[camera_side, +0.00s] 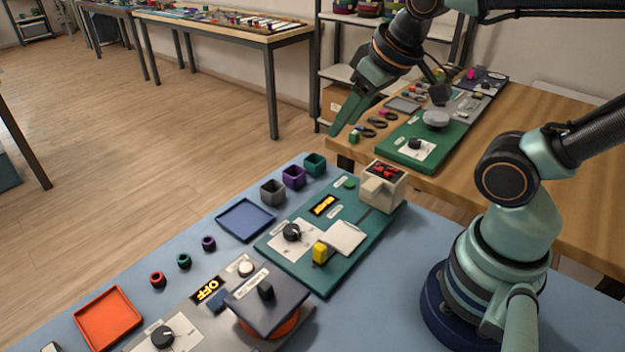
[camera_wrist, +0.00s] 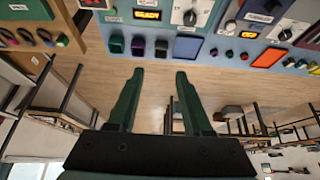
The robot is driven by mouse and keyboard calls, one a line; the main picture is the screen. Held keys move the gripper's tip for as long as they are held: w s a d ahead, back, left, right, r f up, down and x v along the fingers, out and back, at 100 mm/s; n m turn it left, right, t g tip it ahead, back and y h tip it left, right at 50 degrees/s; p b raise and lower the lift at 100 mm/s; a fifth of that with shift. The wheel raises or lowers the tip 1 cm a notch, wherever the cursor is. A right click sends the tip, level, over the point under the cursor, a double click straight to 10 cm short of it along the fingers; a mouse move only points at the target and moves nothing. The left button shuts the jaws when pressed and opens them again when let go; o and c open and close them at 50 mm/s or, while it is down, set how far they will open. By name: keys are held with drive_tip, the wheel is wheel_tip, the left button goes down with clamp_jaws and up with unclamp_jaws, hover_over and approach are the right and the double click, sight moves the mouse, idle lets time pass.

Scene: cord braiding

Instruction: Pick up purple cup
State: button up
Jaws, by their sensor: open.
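The purple cup (camera_side: 293,177), small and square with an open top, stands upright on the blue table, between a teal cup (camera_side: 315,165) and a grey cup (camera_side: 272,192). In the wrist view the purple cup (camera_wrist: 138,46) shows beyond my left fingertip, again between the teal cup (camera_wrist: 116,43) and the grey cup (camera_wrist: 161,48). My gripper (camera_side: 335,131) is in the air above and to the right of the cups in the side view. In the wrist view my gripper (camera_wrist: 160,75) has its fingers apart with nothing between them.
A green panel (camera_side: 285,260) with a knob and a beige box (camera_side: 383,187) is close to the cups. A blue tray (camera_side: 245,220) lies to their left. Small rings (camera_side: 184,261) and an orange tray (camera_side: 107,318) are further left. A wooden table (camera_side: 530,135) stands behind.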

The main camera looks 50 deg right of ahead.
drive_tip(key=shift+o, duration=0.3)
drive_tip(key=o, duration=0.7)
drive_tip(key=shift+c, duration=0.2)
drive_tip(key=m+g, duration=0.6)
drive_tip(key=m, duration=1.2)
hover_over(294, 172)
drive_tip(key=s+a, duration=0.2)
wheel_tip(294, 172, down, 12)
drive_tip(key=f, duration=0.6)
drive_tip(key=shift+s+a+f, duration=0.2)
drive_tip(key=shift+f, duration=0.05)
drive_tip(key=shift+w+d+f, duration=0.1)
drive_tip(key=shift+f, duration=1.4)
drive_tip(key=shift+w+d+f, duration=0.1)
drive_tip(key=shift+f, duration=1.35)
